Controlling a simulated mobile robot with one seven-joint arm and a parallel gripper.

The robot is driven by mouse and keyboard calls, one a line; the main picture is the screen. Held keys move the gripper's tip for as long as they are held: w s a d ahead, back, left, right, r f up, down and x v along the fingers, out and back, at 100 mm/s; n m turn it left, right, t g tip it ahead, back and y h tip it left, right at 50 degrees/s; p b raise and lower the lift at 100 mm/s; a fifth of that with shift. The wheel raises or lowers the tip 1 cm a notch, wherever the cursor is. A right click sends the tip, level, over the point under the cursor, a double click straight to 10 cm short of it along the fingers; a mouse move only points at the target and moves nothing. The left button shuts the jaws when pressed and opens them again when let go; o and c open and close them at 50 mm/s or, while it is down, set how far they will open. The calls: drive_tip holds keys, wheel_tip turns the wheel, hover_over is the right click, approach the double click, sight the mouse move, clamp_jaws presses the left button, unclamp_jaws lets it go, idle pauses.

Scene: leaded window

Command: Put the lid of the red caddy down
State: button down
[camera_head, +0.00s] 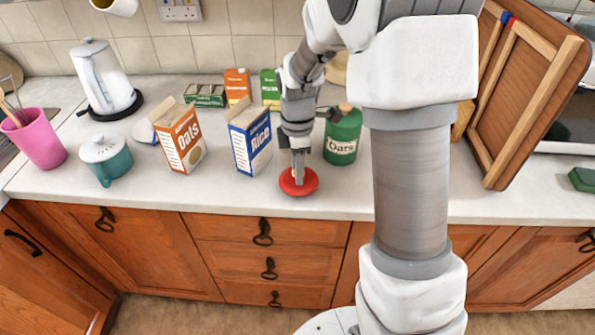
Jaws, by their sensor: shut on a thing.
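My gripper (298,177) points down over the front part of the worktop and is shut on the red lid (299,188). The lid is a flat round red disc, seen from above, and looks level. I cannot tell whether it touches the worktop or hangs just above it. I see no red caddy body; my arm hides part of the worktop.
A green Oats caddy (342,145) stands right of my gripper, and a blue Rice carton (250,139) stands left. An orange Oats carton (180,140) and a teal lidded pot (106,160) stand further left. The worktop's front edge (230,201) is close to the lid.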

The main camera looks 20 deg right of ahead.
drive_tip(key=shift+f, duration=0.35)
drive_tip(key=shift+f, duration=0.1)
drive_tip(key=shift+f, duration=0.15)
drive_tip(key=c, duration=0.5)
unclamp_jaws()
drive_tip(key=shift+r, duration=0.2)
